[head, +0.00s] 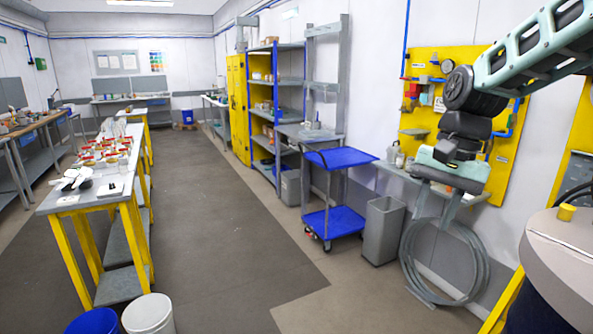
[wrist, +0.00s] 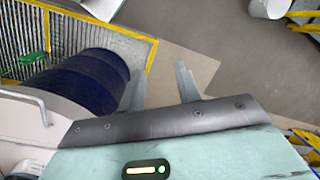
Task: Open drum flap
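A dark blue drum (head: 540,302) stands at the lower right of the head view, under a pale round top (head: 575,248) with a yellow cap (head: 566,212). In the wrist view a dark blue drum (wrist: 90,78) lies left of my gripper (wrist: 160,80), and a pale surface with a metal handle (wrist: 42,108) is at the left edge. I cannot make out the flap for certain. My gripper's two grey fingers are apart with bare floor between them, so it is open and empty.
A yellow tool board (head: 425,65) and a wall shelf (head: 400,178) are behind my arm. A grey bin (head: 383,230), a blue trolley (head: 335,222) and a coiled hose (head: 415,265) stand nearby. A yellow-legged workbench (head: 63,205) is left. The middle floor is clear.

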